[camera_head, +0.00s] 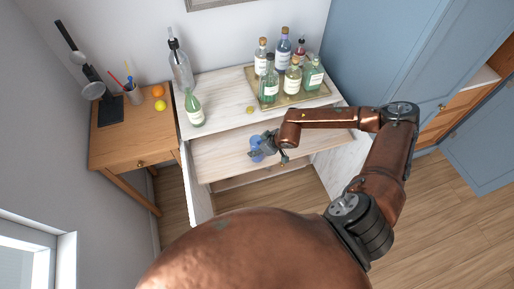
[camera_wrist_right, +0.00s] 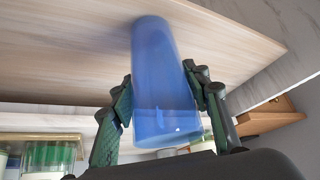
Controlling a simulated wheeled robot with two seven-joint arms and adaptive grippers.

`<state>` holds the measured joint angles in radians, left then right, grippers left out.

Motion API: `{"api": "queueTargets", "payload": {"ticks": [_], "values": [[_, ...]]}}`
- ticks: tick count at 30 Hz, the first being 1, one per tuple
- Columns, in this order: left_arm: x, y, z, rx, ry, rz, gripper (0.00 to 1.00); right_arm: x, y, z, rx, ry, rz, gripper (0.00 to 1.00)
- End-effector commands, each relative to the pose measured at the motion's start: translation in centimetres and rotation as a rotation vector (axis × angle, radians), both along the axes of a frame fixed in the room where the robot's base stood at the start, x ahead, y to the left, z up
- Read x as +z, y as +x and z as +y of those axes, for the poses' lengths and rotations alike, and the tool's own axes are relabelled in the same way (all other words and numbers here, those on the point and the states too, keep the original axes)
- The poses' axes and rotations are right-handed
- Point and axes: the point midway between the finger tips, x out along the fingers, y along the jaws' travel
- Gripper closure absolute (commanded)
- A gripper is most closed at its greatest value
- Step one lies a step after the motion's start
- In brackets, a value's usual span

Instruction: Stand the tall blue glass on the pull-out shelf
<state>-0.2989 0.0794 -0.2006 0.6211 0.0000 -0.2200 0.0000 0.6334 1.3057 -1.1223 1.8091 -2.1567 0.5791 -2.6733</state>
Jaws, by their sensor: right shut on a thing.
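The tall blue glass (camera_head: 257,156) is over the pull-out shelf (camera_head: 222,158) in the head view, partly covered by my right gripper (camera_head: 270,144). In the right wrist view the blue glass (camera_wrist_right: 165,85) stands between the two dark fingers of my right gripper (camera_wrist_right: 162,112), which is shut on it. One end of the glass meets the pale wood surface (camera_wrist_right: 70,50) in that picture; I cannot tell whether it touches or hovers just above. My left gripper is not in view.
A tray (camera_head: 268,106) with several bottles (camera_head: 292,78) stands on the counter behind the shelf. A green bottle (camera_head: 194,110) and a clear bottle (camera_head: 180,68) stand at the counter's left. A wooden side table (camera_head: 128,140) is further left. The shelf's left part is clear.

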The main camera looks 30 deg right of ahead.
Motion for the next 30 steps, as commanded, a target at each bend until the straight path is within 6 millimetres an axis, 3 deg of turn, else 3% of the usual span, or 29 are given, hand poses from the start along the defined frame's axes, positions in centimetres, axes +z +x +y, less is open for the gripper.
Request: {"api": "queueTargets", "payload": {"ticks": [2,3,10,22,30], "values": [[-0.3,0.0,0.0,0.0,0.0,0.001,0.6,-0.2,0.1,0.0,0.0,0.001,-0.002,0.9],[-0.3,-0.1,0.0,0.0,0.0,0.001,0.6,-0.3,0.0,0.0,0.0,0.0,0.0,0.55],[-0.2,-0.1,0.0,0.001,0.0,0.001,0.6,-0.2,0.0,0.0,-0.001,-0.001,0.0,0.39],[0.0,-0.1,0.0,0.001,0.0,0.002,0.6,0.4,-0.1,-0.2,-0.001,-0.001,-0.002,0.39],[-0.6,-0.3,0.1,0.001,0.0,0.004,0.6,4.6,-2.7,-1.4,0.0,-0.004,-0.002,0.39]]}}
